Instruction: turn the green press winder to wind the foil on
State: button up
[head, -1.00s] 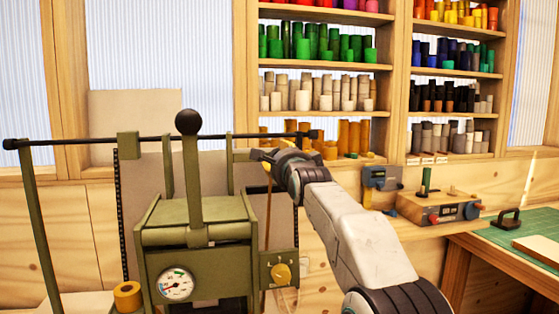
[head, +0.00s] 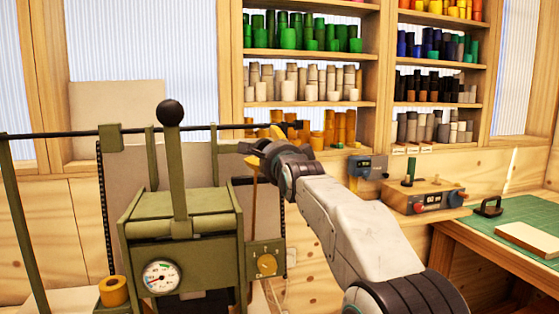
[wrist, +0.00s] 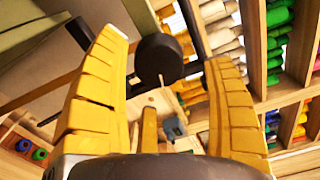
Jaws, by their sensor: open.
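The green press (head: 180,205) stands at the left of the head view. It has a dial gauge (head: 160,278), an upright lever with a black ball knob (head: 170,113), a yellow knob (head: 267,264) on its side box, and a thin black rod (head: 75,134) across its top. My gripper (head: 258,146) is at the press's upper right, just below the rod's right end. In the wrist view its yellow fingers (wrist: 163,55) are spread, with a dark round end piece (wrist: 157,60) between them, apparently not gripped. I cannot tell whether they touch it. The winder's grip is hard to make out.
A gold foil roll (head: 113,291) sits at the press's lower left. Shelves of coloured rolls (head: 310,80) stand behind. A wooden control box (head: 425,198) and a table with a green mat (head: 535,212) are at the right.

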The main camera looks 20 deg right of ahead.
jog(key=s, duration=0.9)
jog(key=shift+s, duration=0.1)
jog(key=s+f+n+g+p, duration=0.2)
jog(key=s+f+n+g, duration=0.3)
jog(key=s+f, duration=0.4)
jog(key=s+f+n+g+p, duration=0.3)
jog(key=s+f+n, duration=0.5)
jog(key=s, duration=0.6)
jog(key=s+f+n+g+p, duration=0.3)
jog(key=s+f+n+g, duration=0.3)
jog(key=s+f, duration=0.3)
jog(key=s+n, duration=0.1)
jog(key=s, duration=0.2)
jog(key=shift+s+a+f+g, duration=0.2)
jog(key=shift+f+g, duration=0.1)
jog(key=shift+f, duration=0.1)
jog(key=shift+w, duration=0.1)
jog(key=shift+c, duration=0.4)
